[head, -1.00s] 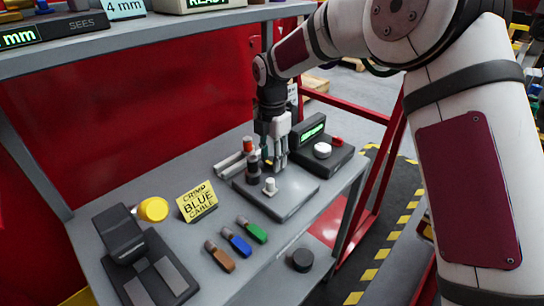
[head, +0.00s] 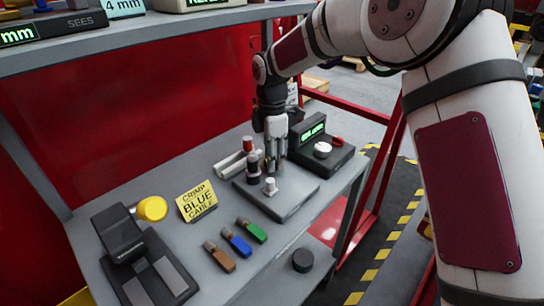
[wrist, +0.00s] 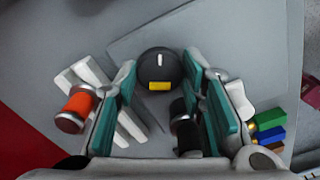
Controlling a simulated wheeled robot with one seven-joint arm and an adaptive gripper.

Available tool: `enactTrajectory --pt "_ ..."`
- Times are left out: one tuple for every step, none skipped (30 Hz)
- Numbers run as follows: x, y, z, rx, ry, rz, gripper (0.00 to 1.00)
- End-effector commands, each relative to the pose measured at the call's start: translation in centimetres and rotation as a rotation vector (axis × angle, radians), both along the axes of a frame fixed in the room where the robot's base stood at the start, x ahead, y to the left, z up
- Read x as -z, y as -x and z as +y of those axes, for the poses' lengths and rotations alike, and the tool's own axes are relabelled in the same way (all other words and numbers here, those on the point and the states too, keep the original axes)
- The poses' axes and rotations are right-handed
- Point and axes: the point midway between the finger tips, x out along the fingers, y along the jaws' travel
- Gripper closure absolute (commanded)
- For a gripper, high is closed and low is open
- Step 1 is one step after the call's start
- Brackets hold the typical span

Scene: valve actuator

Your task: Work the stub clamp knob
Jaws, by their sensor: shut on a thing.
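The dark round knob (wrist: 152,62), with a white line and a yellow mark on its top, sits between my fingertips in the wrist view. My gripper (wrist: 158,75) points down and is shut on the knob; the teal finger pads lie on its left and right sides. In the head view my gripper (head: 274,166) is over the back of a grey plate (head: 292,198) on the bench and hides most or all of the knob. A dark post (head: 253,168) and a short white peg (head: 270,186) stand on the plate in front of the gripper.
A red-topped part (head: 247,144) and pale bars (head: 231,165) are close left of my gripper. A device with a green display (head: 313,132) stands right. Brown, blue and green pieces (head: 238,243), a yellow sign (head: 197,201) and a black puck (head: 302,260) lie in front.

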Motion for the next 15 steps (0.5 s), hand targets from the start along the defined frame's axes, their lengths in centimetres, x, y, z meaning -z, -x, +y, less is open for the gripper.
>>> enactTrajectory --pt "0.02 -0.02 0.01 0.045 0.0 0.0 0.91" --pt "0.02 -0.01 0.02 0.074 0.0 0.0 0.91" --pt "0.02 -0.01 0.02 0.112 0.0 -0.001 0.91" --pt "0.02 -0.01 0.02 0.14 0.0 -0.001 0.91" --pt "0.02 -0.02 0.01 0.168 0.0 -0.001 0.91" --pt "0.01 -0.02 0.0 0.207 0.0 -0.001 0.91" --pt "0.01 -0.03 -0.01 0.235 0.001 -0.001 0.91" --pt "0.01 -0.03 -0.01 0.263 0.001 -0.001 0.91" --pt "0.0 -0.03 -0.01 0.301 0.001 -0.001 0.91" --pt "0.0 -0.01 0.0 0.329 0.001 -0.001 0.91" --pt "0.0 -0.02 0.0 0.358 0.001 -0.001 0.91" --pt "-0.01 -0.01 0.0 0.396 0.0 -0.001 0.91" --pt "-0.01 -0.02 -0.01 0.425 0.0 -0.001 0.91" --pt "-0.01 -0.02 -0.01 0.454 0.001 -0.001 0.91" --pt "-0.01 -0.02 -0.02 0.491 0.001 -0.001 0.91"
